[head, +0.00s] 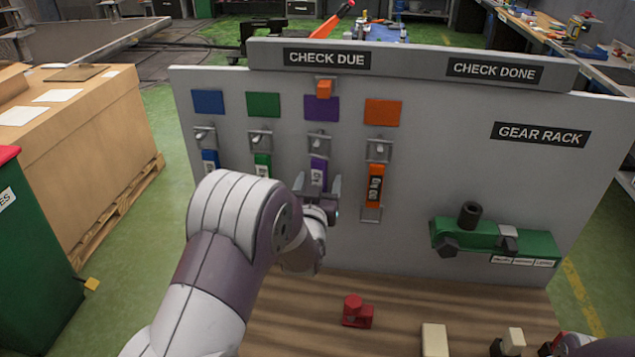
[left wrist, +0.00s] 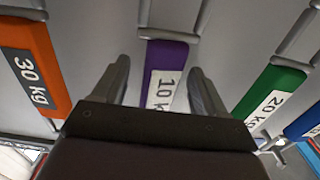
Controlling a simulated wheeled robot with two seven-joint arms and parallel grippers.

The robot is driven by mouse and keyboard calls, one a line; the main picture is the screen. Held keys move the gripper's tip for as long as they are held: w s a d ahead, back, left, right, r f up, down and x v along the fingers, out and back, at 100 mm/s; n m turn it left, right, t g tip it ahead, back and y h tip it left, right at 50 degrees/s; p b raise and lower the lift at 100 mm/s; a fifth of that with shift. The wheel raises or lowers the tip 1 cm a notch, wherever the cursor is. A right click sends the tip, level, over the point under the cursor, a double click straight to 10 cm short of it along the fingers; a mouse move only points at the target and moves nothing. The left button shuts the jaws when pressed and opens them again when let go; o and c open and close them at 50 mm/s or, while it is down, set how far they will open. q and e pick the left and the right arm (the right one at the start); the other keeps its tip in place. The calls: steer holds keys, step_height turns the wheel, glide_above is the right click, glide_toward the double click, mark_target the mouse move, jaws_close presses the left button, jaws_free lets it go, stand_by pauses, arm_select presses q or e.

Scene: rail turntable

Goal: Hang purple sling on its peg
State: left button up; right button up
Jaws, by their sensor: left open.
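The purple sling (head: 319,168) hangs below the purple plate on the grey board, under a metal peg (head: 318,140). In the left wrist view the purple sling (left wrist: 170,58) bears a white 10 kg label. My left gripper (head: 318,184) is in front of its lower part. It is open, with one finger on each side of the sling in the left wrist view (left wrist: 160,70). I cannot tell whether the fingers touch it. The sling's lower end is hidden behind the gripper. A small part of my right arm shows at the bottom right; its gripper is out of view.
Blue (head: 209,160), green (head: 263,163) and orange (head: 374,186) slings hang close by on the board. An orange block (head: 323,89) sits above the purple plate. A green gear rack (head: 490,238) is at the right. A red part (head: 356,311) stands on the wooden bench.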

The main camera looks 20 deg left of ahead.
arm_select(q)
steer(key=shift+s, duration=0.1)
steer(key=v, duration=1)
stand_by(1.0)
steer(key=shift+f, duration=0.1)
